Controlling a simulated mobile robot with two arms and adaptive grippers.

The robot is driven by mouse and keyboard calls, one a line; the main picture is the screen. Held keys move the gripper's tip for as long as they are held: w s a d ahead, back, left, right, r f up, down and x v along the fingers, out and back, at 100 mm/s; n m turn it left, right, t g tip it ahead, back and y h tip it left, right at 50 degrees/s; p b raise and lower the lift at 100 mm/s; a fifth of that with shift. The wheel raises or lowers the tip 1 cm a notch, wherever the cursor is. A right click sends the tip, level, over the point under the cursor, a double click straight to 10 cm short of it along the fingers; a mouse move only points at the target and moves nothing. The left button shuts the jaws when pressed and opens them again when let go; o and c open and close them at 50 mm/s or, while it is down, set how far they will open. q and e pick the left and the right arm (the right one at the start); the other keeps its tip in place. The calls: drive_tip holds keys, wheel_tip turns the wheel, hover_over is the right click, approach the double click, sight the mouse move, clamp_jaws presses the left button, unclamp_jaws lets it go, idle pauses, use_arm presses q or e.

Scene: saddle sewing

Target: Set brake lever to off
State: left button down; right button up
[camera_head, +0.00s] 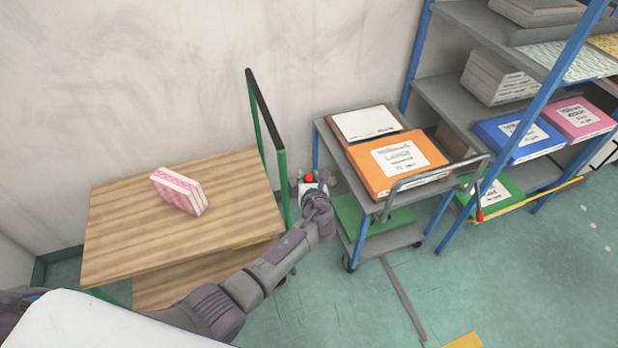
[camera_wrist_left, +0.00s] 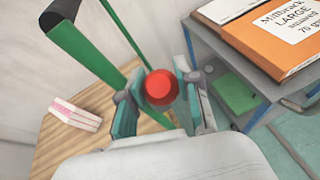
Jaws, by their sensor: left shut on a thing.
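My left gripper (camera_head: 310,180) is between the green-framed cart and the grey cart. It is shut on a red round knob (camera_wrist_left: 161,87), which sits between its two fingers in the left wrist view. The red knob also shows at the gripper in the head view (camera_head: 309,178). I take it to be the end of the brake lever; its stem is hidden behind the knob and fingers. A second small red piece (camera_head: 480,216) hangs from the grey cart's handle, apart from my gripper. My right gripper is not in view.
The green-framed cart has a wooden top (camera_head: 130,225) with a pink and white pack (camera_head: 180,191) and an upright handle (camera_head: 266,115). The grey cart (camera_head: 368,202) bears an orange box (camera_head: 385,178). A blue-posted shelf (camera_head: 425,90) stands at right. Floor in front is mostly clear.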

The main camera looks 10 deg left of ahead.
use_arm(q)
drive_tip(key=c, duration=1)
unclamp_jaws()
drive_tip(key=shift+w+a+r, duration=0.1)
drive_tip(key=shift+a+r, duration=0.05)
drive_tip(key=shift+a, duration=0.05)
drive_tip(key=shift+c, duration=0.2)
drive_tip(key=shift+o, duration=1.3)
drive_tip(key=shift+f, duration=0.2)
drive_tip(key=shift+d, duration=0.1)
drive_tip(key=v, duration=1.2)
